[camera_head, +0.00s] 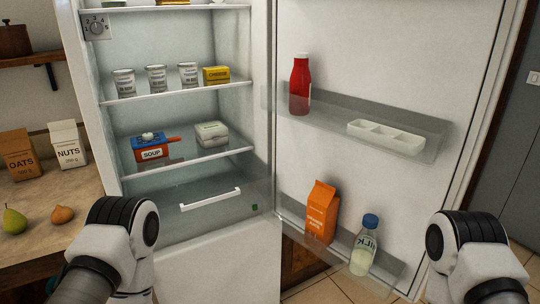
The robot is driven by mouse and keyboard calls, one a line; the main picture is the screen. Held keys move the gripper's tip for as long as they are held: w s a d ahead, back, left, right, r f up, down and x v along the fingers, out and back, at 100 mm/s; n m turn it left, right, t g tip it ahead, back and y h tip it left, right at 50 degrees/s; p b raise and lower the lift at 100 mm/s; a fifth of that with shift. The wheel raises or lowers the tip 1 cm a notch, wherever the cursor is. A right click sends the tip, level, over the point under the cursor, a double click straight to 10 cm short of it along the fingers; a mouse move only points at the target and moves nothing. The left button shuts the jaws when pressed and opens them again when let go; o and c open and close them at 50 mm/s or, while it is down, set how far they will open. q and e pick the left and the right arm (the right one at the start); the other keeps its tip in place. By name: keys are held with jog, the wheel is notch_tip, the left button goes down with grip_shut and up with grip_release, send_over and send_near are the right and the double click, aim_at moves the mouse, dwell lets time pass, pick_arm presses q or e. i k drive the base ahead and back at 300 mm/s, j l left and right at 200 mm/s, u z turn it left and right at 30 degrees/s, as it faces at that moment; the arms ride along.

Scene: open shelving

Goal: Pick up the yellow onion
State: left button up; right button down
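The yellow onion (62,214) is a small orange-brown bulb. It sits on the wooden counter (40,243) at the left, just right of a green pear (14,218). Nothing is touching it. My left arm shows at the lower left, to the right of the onion, and my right arm shows at the lower right. Only arm links and joints are visible. Neither gripper is in view, so I cannot see their fingers or what they hold.
An OATS box (17,155) and a NUTS carton (68,145) stand behind the onion. The fridge (185,125) stands open, with cans, boxes and a drawer inside. Its door (400,50) holds a red bottle (300,85), an orange carton (321,212) and a milk bottle (363,250).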

aim_at(62, 215)
jog(key=u, duration=1.45)
